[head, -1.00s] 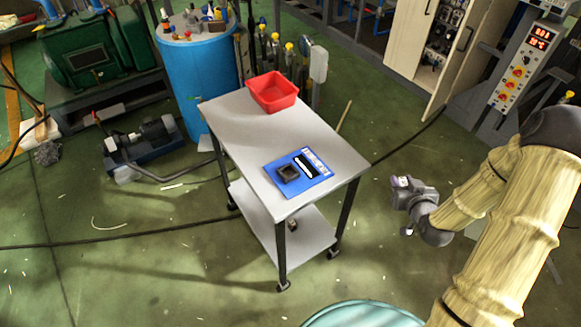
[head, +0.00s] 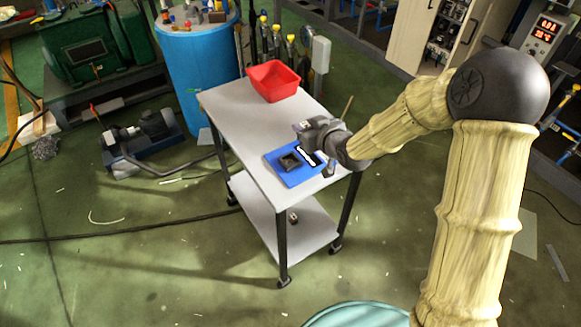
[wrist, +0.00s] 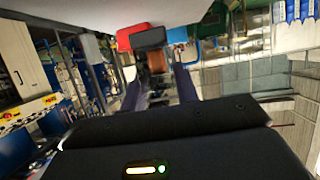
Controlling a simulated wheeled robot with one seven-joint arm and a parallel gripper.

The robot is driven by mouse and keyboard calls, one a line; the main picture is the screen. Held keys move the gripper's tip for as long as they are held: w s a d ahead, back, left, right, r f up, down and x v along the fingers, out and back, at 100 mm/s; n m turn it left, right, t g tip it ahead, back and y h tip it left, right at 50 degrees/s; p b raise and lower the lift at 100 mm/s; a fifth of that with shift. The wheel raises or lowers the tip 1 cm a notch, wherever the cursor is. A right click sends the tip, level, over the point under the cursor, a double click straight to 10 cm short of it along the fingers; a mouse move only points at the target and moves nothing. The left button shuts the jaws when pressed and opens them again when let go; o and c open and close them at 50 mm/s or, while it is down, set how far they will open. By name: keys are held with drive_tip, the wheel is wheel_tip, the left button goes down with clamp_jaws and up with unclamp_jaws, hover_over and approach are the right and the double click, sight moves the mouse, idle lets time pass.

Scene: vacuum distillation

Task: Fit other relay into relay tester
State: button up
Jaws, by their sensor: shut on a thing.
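The blue relay tester (head: 287,178) lies flat on the cart top in the head view, with a dark square socket (head: 290,162) at its left. My gripper (head: 304,128) is over the tester's far right part and hides some of it. In the wrist view my gripper (wrist: 157,78) has its fingers shut on a relay, which shows a copper-brown part (wrist: 156,62) and a dark grey block (wrist: 148,37). The relay appears held above the cart top; in the head view it is too small to make out clearly.
A red bin (head: 272,82) stands at the far end of the grey cart top (head: 228,105). A small brownish object (head: 292,217) lies on the cart's lower shelf (head: 265,213). A blue drum (head: 195,70) stands behind the cart. The cart top's left part is clear.

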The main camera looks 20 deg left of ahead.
drive_tip(key=shift+n+g+y, duration=0.3)
drive_tip(key=shift+n, duration=0.1)
drive_tip(key=a, duration=0.1)
drive_tip(key=s+a+r, duration=0.1)
drive_tip(key=a, duration=0.2)
drive_tip(key=shift+s+r, duration=0.2)
drive_tip(key=shift+s, duration=0.15)
drive_tip(key=shift+f+b, duration=0.35)
drive_tip(key=shift+f, duration=2.75)
drive_tip(key=shift+f, duration=1.9)
drive_tip(key=shift+f, duration=0.1)
drive_tip(key=o, duration=1)
